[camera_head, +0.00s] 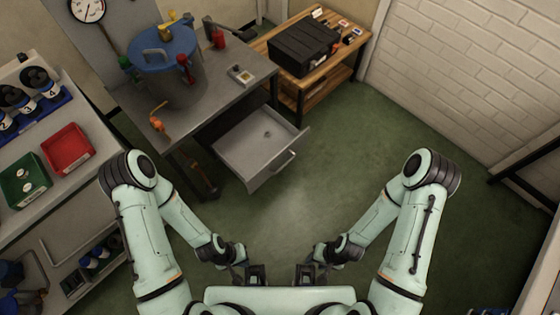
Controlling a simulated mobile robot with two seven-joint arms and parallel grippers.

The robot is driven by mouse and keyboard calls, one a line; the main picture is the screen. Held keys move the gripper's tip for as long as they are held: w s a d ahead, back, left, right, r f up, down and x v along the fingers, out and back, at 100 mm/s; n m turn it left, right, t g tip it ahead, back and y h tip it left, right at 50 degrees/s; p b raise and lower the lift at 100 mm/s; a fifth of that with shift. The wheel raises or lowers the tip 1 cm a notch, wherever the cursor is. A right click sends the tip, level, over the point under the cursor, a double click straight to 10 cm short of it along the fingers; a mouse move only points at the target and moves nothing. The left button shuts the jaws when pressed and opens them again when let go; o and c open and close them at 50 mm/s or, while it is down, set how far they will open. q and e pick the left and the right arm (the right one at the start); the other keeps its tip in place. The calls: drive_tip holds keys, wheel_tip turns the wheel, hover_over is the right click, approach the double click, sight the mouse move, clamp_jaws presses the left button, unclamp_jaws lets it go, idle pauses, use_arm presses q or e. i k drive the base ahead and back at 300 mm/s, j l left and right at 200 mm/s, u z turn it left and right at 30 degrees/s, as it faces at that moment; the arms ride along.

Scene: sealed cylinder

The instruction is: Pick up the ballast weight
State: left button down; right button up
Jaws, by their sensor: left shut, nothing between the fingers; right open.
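I cannot tell for sure which thing is the ballast weight. Several dark, round-topped pieces (42,82) with white numbered faces stand in a blue tray at the far left. A pale open drawer (250,150) under the grey bench holds a small item too small to identify. My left gripper (256,276) is at the bottom centre, shut and empty. My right gripper (305,276) is just right of it, open and empty. Both are over the floor in the picture, apart from the benches and everything on them.
The grey bench (205,105) bears a blue-lidded cylinder (165,65) with red and green fittings. A wooden table (290,25) holds a black case (303,46). Red (67,148) and green (24,180) bins sit on the left counter. Green floor (330,165) in the middle is clear.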

sight(23, 173)
drive_tip(key=u, duration=2.25)
drive_tip(key=i+j, duration=0.2)
drive_tip(key=i+j+z, duration=0.1)
drive_tip(key=j, duration=0.3)
drive_tip(key=i+j, duration=0.25)
drive_tip(key=j+z, duration=0.05)
